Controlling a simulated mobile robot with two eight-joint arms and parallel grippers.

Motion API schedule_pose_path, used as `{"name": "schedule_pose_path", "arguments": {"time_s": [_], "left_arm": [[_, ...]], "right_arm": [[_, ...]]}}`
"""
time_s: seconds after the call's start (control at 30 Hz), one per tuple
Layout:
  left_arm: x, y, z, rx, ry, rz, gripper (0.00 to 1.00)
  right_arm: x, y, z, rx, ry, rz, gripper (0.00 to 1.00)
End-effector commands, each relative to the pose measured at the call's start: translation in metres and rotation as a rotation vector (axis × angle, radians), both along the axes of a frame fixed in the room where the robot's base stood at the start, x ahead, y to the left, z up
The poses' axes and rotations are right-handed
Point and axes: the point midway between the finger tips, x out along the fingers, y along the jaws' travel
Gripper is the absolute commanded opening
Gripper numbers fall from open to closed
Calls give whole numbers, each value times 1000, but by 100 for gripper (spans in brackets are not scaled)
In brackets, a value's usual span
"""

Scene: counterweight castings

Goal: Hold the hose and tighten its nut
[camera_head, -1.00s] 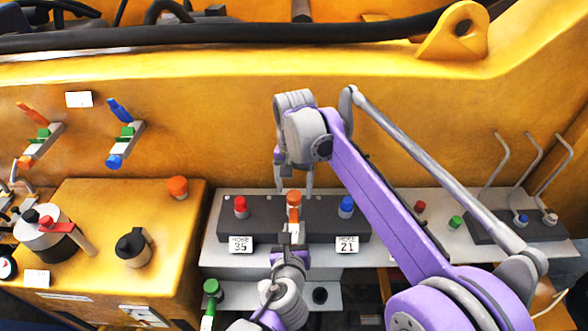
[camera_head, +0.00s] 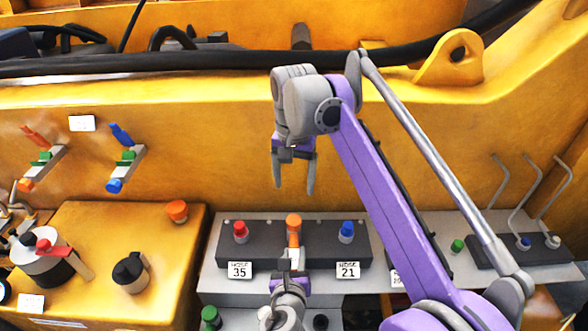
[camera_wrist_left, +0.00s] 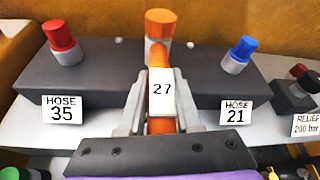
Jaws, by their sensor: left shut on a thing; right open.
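The orange hose (camera_wrist_left: 160,57) with a white tag 27 (camera_wrist_left: 161,90) runs up to an orange nut (camera_head: 293,220) in the middle of a dark block (camera_head: 266,256). In the left wrist view the nut (camera_wrist_left: 158,24) sits on a grey fitting at the hose's upper end. My left gripper (camera_head: 292,262) is shut on the hose below the nut; its fingers (camera_wrist_left: 160,122) lie on both sides of the hose. My right gripper (camera_head: 294,190) is open and empty, pointing down above the nut and clear of it. Whether the nut is tight cannot be seen.
A red cap (camera_head: 240,230) over label HOSE 35 and a blue cap (camera_head: 346,230) over label HOSE 21 flank the nut closely. A yellow wall (camera_head: 230,170) rises behind. Bent metal rods (camera_head: 520,205) stand at the right. A yellow box with knobs (camera_head: 85,222) is at the left.

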Motion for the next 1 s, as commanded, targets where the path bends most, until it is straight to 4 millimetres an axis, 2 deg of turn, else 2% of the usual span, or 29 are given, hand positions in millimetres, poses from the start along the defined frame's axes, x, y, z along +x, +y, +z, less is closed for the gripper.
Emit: {"name": "schedule_pose_path", "arguments": {"time_s": [0.03,0.2,0.5,0.63,1.0], "left_arm": [[0,0,0,0,0,0,36],[0,0,0,0,0,0,67],[0,0,0,0,0,0,68],[-7,0,3,1,1,-1,68],[-60,4,24,0,0,-5,68]], "right_arm": [[0,0,0,0,0,0,78],[0,0,0,0,0,0,78],[0,0,0,0,0,0,78],[0,0,0,0,0,0,78],[0,0,0,0,0,0,78]]}}
